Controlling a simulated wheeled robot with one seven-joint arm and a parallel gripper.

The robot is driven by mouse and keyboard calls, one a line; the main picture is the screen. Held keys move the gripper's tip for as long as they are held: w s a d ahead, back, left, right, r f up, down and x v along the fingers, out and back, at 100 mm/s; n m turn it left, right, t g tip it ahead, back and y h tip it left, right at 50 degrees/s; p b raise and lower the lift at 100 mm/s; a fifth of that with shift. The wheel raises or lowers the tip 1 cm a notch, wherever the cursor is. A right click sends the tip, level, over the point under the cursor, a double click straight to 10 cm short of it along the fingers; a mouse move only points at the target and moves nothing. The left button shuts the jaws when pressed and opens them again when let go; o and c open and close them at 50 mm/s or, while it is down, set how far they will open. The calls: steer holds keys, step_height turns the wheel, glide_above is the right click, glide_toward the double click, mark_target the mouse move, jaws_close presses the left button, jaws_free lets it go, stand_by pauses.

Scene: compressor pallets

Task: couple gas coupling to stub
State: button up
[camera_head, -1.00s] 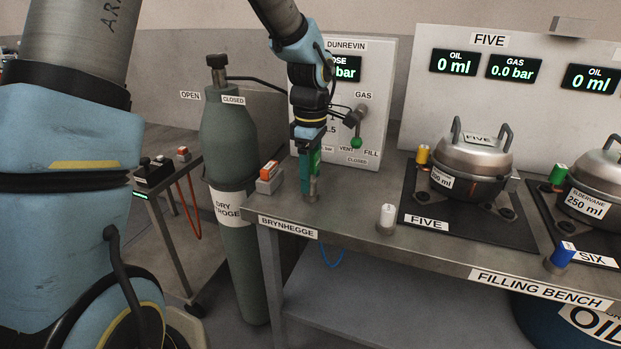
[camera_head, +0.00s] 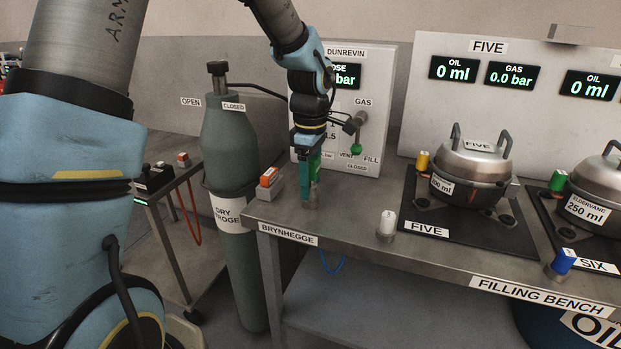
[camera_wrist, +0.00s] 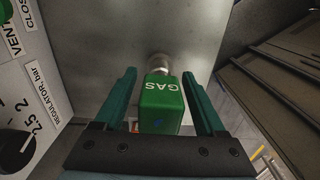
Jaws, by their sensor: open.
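The gas coupling (camera_wrist: 162,103) is a green block marked GAS. It sits on a round metal post on the bench, below my wrist. My gripper (camera_wrist: 160,84) is open, with one dark green finger on each side of the coupling and a gap at both sides. In the head view my gripper (camera_head: 308,182) points down at the left end of the bench and largely hides the coupling. Pot FIVE (camera_head: 471,172) carries a yellow-topped fitting (camera_head: 423,161), and the pot to its right has a green-topped one (camera_head: 558,179). I cannot tell which is the stub.
An orange-and-white block (camera_head: 269,177) stands left of my gripper. A white-capped fitting (camera_head: 387,222) and a blue one (camera_head: 563,261) stand along the front edge. The gas panel (camera_head: 372,100) with its lever rises close behind. A grey cylinder (camera_head: 229,150) stands left of the bench.

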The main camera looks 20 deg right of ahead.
jaws_close()
stand_by(0.6)
stand_by(0.4)
steer(key=shift+r+p, duration=2.2)
steer(key=shift+r, duration=0.85)
